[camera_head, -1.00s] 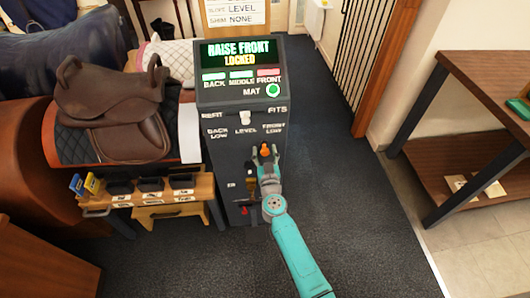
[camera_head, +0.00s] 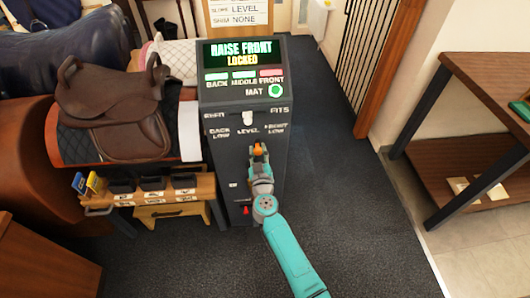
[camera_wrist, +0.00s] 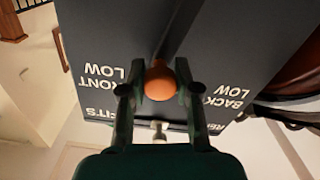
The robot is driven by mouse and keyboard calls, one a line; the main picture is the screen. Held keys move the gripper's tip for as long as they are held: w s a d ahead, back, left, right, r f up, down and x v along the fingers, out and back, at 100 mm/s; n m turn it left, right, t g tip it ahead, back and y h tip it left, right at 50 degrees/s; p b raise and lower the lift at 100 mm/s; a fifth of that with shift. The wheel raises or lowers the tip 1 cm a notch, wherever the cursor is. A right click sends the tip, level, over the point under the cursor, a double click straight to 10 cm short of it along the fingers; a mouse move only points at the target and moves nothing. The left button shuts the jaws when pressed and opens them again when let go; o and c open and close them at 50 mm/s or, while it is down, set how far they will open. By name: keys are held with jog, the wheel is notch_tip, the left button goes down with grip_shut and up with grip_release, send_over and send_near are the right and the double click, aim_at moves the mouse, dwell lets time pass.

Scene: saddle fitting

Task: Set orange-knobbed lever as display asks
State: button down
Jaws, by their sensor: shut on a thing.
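The dark console's display (camera_head: 241,51) reads "RAISE FRONT" and "LOCKED". The lever's orange knob (camera_head: 258,149) is below the labels "BACK LOW", "LEVEL" and "FRONT LOW", slightly right of "LEVEL" (camera_head: 248,131) in the head view. My gripper (camera_head: 259,158) is shut on the knob from the near side. In the wrist view the orange knob (camera_wrist: 160,82) sits between the two fingers of my gripper (camera_wrist: 161,90). The wrist view is upside down, and "LEVEL" is hidden there.
On the console (camera_head: 241,95), the BACK and MIDDLE lamps are pale green, FRONT is pinkish red, and the MAT light (camera_head: 275,90) is green. A white switch (camera_head: 247,118) sits between "REFIT" and "FITS". A brown saddle (camera_head: 115,105) stands left. The floor right of the console is clear.

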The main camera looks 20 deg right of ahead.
jog(key=shift+w+a+r+n, duration=0.1)
jog(key=shift+w+a+n, duration=0.1)
jog(key=shift+a+n, duration=0.45)
jog(key=shift+w+a+n, duration=0.15)
jog(key=shift+a+n, duration=0.3)
jog(key=shift+a, duration=0.25)
jog(key=c, duration=0.8)
grip_release()
jog(key=shift+s, duration=0.1)
jog(key=v, duration=1.1)
jog(key=shift+s, duration=0.4)
jog(key=shift+a, duration=0.15)
